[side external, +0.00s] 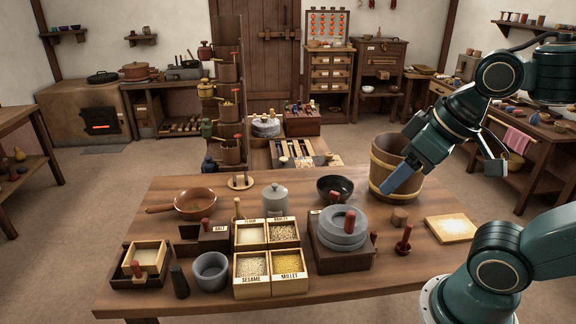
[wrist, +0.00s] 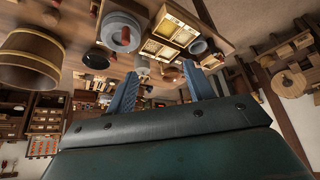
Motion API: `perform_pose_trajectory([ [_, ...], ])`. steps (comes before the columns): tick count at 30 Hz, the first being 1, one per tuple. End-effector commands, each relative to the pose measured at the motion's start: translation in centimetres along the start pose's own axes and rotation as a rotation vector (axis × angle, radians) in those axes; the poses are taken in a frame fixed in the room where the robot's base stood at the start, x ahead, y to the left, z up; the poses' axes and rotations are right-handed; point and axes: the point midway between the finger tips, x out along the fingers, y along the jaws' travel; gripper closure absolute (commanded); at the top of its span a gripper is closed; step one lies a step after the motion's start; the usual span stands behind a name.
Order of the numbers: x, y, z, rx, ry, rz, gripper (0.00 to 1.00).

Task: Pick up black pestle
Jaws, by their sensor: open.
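The black pestle (side external: 179,281) stands upright, a dark tapered cylinder at the table's front left, just left of the grey stone mortar (side external: 210,272). I cannot pick it out in the wrist view. My gripper (side external: 392,191) is high at the right, in front of the wooden bucket, far to the right of the pestle. Its two blue fingers also show in the wrist view (wrist: 156,78), spread apart with nothing between them. In the side view only one finger shows clearly.
Grain boxes (side external: 252,264), a stone quern (side external: 341,240) and a lidded grey pot (side external: 274,201) stand mid-table. A tray box (side external: 127,278) is left of the pestle. The wooden bucket (side external: 380,167) is at the back right. A copper pan (side external: 195,203) sits back left.

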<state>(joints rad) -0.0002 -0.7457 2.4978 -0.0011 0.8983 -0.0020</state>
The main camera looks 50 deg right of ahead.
Motion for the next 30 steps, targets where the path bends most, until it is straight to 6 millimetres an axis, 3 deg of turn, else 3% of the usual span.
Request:
perform_pose_trajectory([
  [7, 0.6, -0.5, -2.0, -0.051, -0.006, -0.017, 0.47],
  [14, 2.3, -1.8, -5.9, -0.158, -0.012, -0.055, 0.47],
  [30, 9.9, -6.0, -15.1, -0.423, -0.011, -0.178, 0.47],
])
